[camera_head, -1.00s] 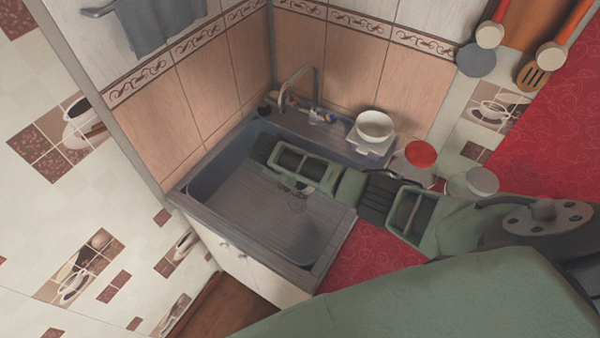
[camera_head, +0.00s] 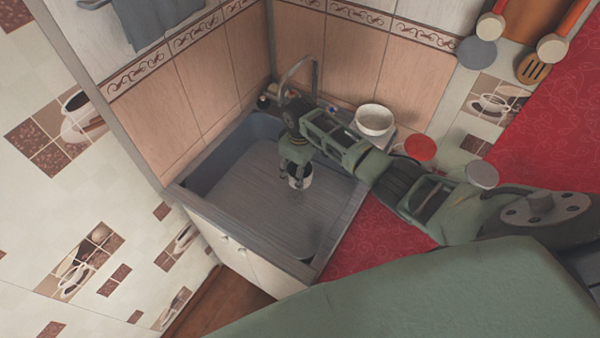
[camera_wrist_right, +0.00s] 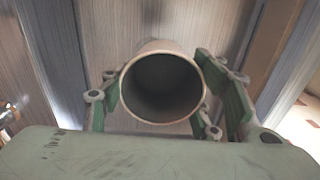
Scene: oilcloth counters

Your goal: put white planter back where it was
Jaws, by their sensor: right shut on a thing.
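The white planter (camera_head: 300,177) is held over the sink basin by my right gripper (camera_head: 297,170). In the right wrist view the planter (camera_wrist_right: 163,88) shows its round open mouth and dark, empty-looking inside. The fingers of my right gripper (camera_wrist_right: 165,105) stand on both sides of it, shut on it. In the head view the fingers hide the upper part of the planter. I cannot tell whether its base touches the sink floor. My left gripper is not in view.
The grey sink (camera_head: 245,205) has raised walls and a faucet (camera_head: 303,72) behind my gripper. A white bowl (camera_head: 374,120) and a red-lidded jar (camera_head: 420,148) stand right of the sink, near my arm. The left part of the basin is clear.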

